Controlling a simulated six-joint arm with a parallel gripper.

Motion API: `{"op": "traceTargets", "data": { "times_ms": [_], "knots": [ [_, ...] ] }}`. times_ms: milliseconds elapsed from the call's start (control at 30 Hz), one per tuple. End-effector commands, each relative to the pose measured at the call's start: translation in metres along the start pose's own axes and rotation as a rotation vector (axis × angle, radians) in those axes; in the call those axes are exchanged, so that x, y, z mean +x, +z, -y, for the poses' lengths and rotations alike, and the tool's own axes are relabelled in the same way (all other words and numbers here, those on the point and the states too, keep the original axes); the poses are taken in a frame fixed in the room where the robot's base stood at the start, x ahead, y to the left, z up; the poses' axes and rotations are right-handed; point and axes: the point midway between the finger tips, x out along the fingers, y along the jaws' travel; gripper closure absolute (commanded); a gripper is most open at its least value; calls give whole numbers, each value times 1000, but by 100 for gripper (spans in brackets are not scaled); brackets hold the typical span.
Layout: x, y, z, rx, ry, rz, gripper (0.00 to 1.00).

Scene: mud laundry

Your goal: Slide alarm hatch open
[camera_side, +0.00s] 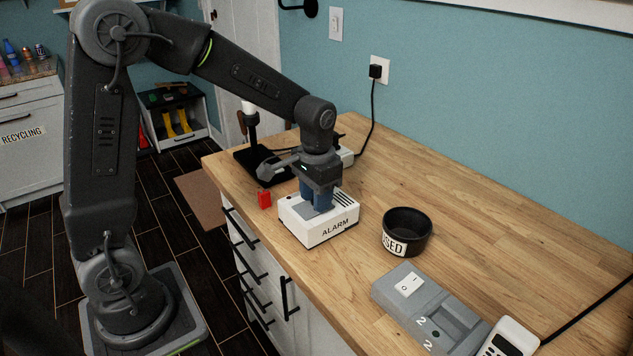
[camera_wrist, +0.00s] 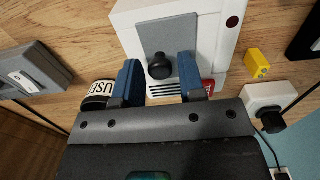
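The alarm box (camera_side: 318,228) is white, labelled ALARM, and stands on the wooden counter. In the wrist view, its white casing (camera_wrist: 217,40) carries a grey hatch plate (camera_wrist: 168,36) with a round black knob (camera_wrist: 160,68). Dark vent slots lie beside the hatch. My gripper (camera_side: 316,202) points down over the box top. In the wrist view my gripper (camera_wrist: 160,80) has its two blue fingers apart, one on each side of the knob, with visible gaps. The hatch covers its part of the top, and no opening shows. In the side view the fingers hide the knob.
A black stand (camera_side: 262,165) is behind. A yellow block (camera_wrist: 257,63) shows in the wrist view.

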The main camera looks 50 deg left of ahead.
Motion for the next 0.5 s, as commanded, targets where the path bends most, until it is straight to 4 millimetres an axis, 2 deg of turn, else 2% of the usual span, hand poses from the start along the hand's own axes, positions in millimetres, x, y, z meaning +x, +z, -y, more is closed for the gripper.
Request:
{"op": "traceTargets", "data": {
  "times_ms": [33,167,500],
  "knots": [
    [-12,-2,0,0,-1,-14,63],
    [-30,-2,0,0,-1,-13,63],
    [-30,-1,-46,5,0,-9,63]
  ]
}}
